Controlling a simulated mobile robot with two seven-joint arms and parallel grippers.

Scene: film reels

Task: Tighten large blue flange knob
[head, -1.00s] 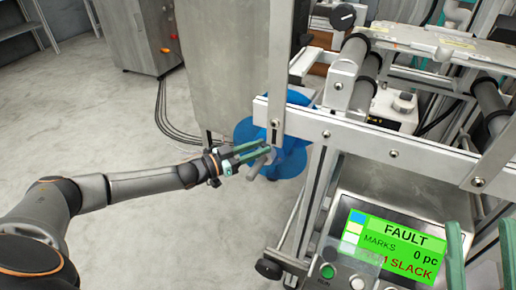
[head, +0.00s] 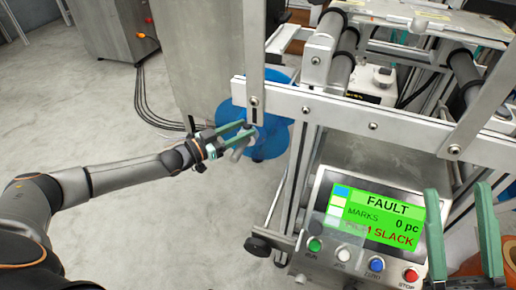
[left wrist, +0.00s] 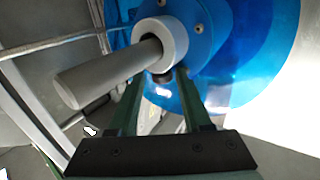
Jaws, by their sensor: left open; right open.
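The large blue flange (head: 278,138) sits behind the machine's pale frame bar, partly hidden. In the left wrist view its blue face (left wrist: 225,35) carries a grey round hub (left wrist: 172,40) with a thick grey rod (left wrist: 105,75) sticking out toward the lower left. My right gripper (head: 458,190) is open and empty.
A pale frame bar (head: 370,120) and upright post (head: 255,55) stand close to my left gripper. A control panel screen (head: 376,217) reads FAULT, 0 pc and SLACK, with several buttons below. Rollers (head: 340,70) stand behind.

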